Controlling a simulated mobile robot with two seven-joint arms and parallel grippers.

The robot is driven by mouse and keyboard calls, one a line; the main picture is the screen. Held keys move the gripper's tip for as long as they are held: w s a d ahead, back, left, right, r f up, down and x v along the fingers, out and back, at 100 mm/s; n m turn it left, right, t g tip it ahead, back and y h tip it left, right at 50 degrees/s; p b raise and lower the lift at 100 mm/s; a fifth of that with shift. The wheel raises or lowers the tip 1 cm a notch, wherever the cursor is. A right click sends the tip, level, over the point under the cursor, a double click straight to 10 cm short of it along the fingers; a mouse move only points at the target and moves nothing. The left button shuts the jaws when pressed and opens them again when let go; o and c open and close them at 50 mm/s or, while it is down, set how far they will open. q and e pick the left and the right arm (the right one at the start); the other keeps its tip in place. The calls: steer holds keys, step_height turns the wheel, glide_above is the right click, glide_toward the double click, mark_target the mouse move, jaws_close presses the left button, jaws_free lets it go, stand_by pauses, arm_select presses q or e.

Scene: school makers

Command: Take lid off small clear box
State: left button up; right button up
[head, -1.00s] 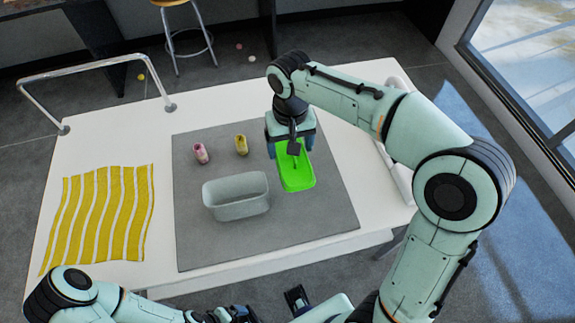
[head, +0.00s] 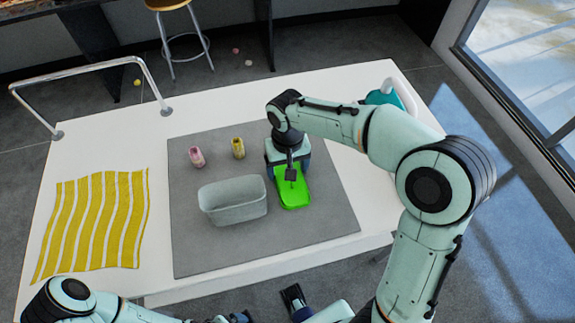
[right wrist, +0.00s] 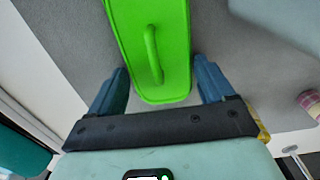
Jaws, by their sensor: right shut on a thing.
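The small clear box (head: 233,214) stands on the grey mat with its top open, and no lid is on it. It also shows at the upper right of the right wrist view (right wrist: 285,25). The bright green lid (head: 294,199) is just right of the box, low over or on the mat; I cannot tell if it touches. Its raised handle (right wrist: 152,55) faces my wrist camera. My right gripper (right wrist: 160,88) is shut on the lid's end, one blue finger on each side. My left gripper (head: 232,318) is at the bottom edge, mostly cut off.
A pink container (head: 196,158) and a yellow one (head: 238,149) stand behind the box on the grey mat (head: 215,255). A yellow striped cloth (head: 92,225) lies left on the white table (head: 120,150). A teal thing (head: 382,97) is at the back right. The mat's front is clear.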

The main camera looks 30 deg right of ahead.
steer(key=o, duration=1)
steer(key=shift+o, duration=0.2)
steer(key=shift+r, duration=0.1)
step_height(320, 180, up, 12)
steer(key=p, duration=0.2)
